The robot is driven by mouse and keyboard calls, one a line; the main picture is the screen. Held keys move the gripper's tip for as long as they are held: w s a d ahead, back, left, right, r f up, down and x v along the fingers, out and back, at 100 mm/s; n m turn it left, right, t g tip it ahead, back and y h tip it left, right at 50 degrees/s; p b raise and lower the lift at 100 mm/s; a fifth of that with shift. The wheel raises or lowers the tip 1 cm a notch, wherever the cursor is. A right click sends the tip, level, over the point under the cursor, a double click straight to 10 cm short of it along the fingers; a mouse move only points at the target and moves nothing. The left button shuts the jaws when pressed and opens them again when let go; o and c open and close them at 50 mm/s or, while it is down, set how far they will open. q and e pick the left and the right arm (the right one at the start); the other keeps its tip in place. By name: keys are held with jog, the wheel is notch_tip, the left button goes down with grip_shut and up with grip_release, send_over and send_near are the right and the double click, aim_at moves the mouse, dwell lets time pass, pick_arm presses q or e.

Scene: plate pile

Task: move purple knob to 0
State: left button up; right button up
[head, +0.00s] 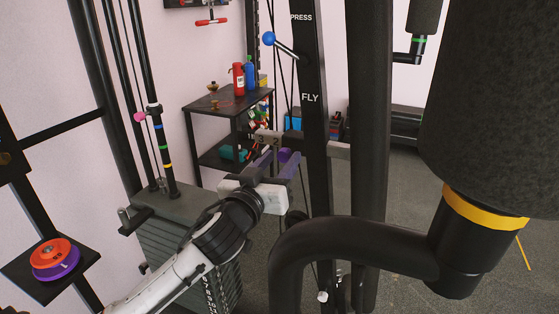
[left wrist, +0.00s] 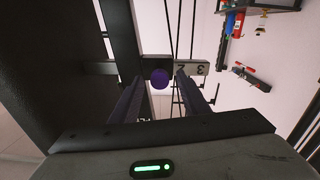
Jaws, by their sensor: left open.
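The purple knob (left wrist: 160,78) shows in the left wrist view, on a dark slider over a horizontal grey bar (left wrist: 197,68) with numbers. Contact cannot be told. In the head view my left gripper (head: 277,165) reaches the numbered bar (head: 267,138) beside the black upright, and the knob cannot be made out there. My right gripper is not in view.
A black upright (head: 310,120) marked PRESS and FLY stands right of my gripper. A thick curved black bar (head: 350,235) and a large black roller (head: 490,100) fill the right. A weight stack (head: 185,245) stands left. A shelf (head: 225,103) with bottles is behind.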

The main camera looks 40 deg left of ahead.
pick_arm(q)
grip_shut()
jog(key=shift+x, duration=1.25)
jog(key=shift+r, duration=0.1)
grip_release()
jog(key=shift+w, duration=0.1)
jog(key=v, duration=1)
jog(key=shift+s+b, duration=0.25)
jog(key=shift+b, duration=0.15)
